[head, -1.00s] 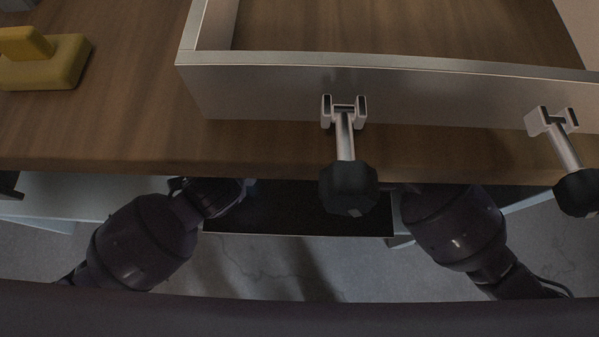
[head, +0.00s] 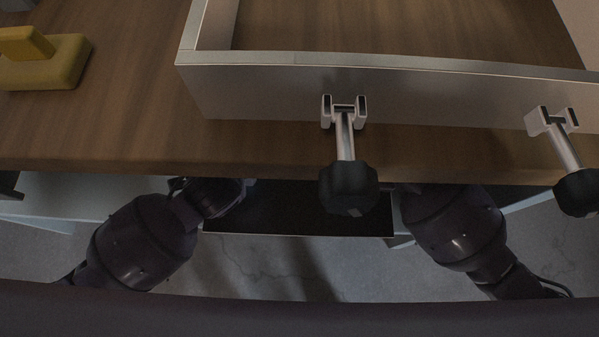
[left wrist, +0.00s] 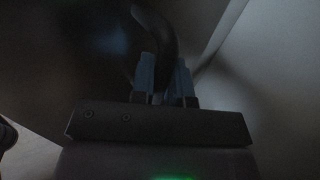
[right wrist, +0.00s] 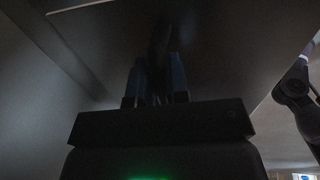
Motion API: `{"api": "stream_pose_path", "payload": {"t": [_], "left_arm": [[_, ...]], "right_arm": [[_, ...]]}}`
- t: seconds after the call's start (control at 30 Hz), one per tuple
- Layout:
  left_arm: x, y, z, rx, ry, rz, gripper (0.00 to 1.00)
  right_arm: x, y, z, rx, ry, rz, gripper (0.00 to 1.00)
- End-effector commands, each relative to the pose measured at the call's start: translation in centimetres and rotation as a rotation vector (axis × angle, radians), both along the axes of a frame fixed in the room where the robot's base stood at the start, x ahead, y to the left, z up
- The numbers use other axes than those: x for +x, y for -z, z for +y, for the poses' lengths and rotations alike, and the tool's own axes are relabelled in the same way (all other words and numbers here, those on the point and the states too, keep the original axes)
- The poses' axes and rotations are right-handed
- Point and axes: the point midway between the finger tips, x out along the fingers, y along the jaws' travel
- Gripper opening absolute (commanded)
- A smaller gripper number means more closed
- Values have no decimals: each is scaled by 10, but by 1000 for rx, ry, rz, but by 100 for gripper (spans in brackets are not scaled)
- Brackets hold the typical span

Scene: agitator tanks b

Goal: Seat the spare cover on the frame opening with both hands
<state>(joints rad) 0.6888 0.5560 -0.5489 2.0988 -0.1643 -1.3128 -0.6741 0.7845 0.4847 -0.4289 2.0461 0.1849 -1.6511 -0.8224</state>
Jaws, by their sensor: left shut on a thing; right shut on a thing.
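The frame (head: 270,85) is a pale metal rim on the wooden bench, its opening showing brown wood inside. A dark flat panel, apparently the spare cover (head: 300,212), shows partly below the bench's front edge between my arms. The bench hides the rest of it and both grippers in the head view. In the left wrist view my left gripper (left wrist: 164,82) is shut on a dark curved handle (left wrist: 158,30) against a dark surface. In the right wrist view my right gripper (right wrist: 155,80) is shut on a dark handle (right wrist: 160,42) under a broad dark panel (right wrist: 225,50).
Two clamps with black knobs, one near the middle (head: 348,188) and one at the right (head: 578,192), stick out from the frame's front wall over the bench edge. A yellow block with a handle (head: 45,65) sits at the left. The wooden bench top (head: 120,120) is clear between it and the frame.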

Motion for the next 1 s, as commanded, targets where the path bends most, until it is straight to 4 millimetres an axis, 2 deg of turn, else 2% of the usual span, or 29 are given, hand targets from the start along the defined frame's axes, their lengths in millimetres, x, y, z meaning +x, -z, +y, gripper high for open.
{"api": "stream_pose_path", "payload": {"t": [0.37,0.8,1.0], "left_arm": [[2,-3,1,2,-1,-6,0],[17,-37,2,3,-1,-57,0],[20,-44,2,4,-2,-67,0]], "right_arm": [[2,-3,-3,-7,2,-6,0],[17,-37,-3,-7,3,-57,0],[20,-43,-3,-7,3,-66,0]]}}
